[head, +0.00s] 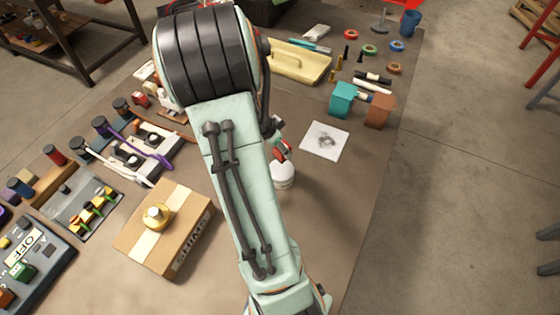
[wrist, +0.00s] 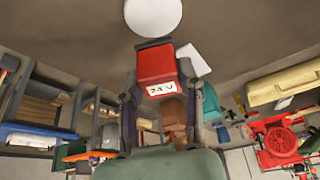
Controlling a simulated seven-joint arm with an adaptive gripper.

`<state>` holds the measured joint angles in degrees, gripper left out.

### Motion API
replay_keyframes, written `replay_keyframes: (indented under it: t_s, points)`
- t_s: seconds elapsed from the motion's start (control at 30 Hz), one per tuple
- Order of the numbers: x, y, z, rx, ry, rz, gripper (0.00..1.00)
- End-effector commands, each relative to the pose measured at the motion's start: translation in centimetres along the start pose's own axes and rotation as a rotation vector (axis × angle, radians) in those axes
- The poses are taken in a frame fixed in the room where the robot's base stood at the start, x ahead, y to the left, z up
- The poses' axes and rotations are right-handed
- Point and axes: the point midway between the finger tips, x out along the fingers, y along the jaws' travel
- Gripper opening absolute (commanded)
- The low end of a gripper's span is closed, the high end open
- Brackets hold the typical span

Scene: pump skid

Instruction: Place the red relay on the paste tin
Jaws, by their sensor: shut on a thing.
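The red relay (wrist: 155,64), a block with a white "24 V" label, sits between the two fingers of my gripper (wrist: 158,90) in the wrist view. My gripper is shut on it. In the head view a small red part of the relay (head: 283,151) shows beside my arm, which hides most of my gripper. A white round tin, which I take for the paste tin (head: 283,175), stands on the table just below the relay in that view, partly behind my arm. Its pale round top (wrist: 153,16) shows beyond the relay in the wrist view.
A white card (head: 325,141) lies right of the tin, with teal (head: 342,98) and brown (head: 379,110) blocks behind it. A cardboard box (head: 165,228) with a yellow-topped item stands at the left. The table's right front is clear.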

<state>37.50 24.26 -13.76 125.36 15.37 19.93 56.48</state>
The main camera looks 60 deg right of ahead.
Motion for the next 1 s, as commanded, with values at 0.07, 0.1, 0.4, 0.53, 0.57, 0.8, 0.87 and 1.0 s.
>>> replay_keyframes:
  t_s: [0.07,0.1,0.4,0.53,0.57,0.8,0.87,1.0]
  points:
    - [0.9,0.0,0.4,-0.002,-0.001,0.002,0.0]
    - [1.3,0.0,0.6,-0.002,-0.001,0.001,0.0]
    - [4.3,-0.1,1.9,-0.002,0.0,-0.002,0.0]
    - [4.2,-0.1,1.8,-0.002,0.0,-0.003,0.0]
    - [4.2,-0.1,1.8,-0.002,0.0,-0.003,0.0]
    - [4.5,-0.1,1.9,-0.003,0.0,-0.004,0.61]
    - [4.5,-0.1,1.9,-0.003,0.0,-0.004,0.62]
    - [4.5,-0.1,1.9,-0.003,0.0,-0.003,0.62]
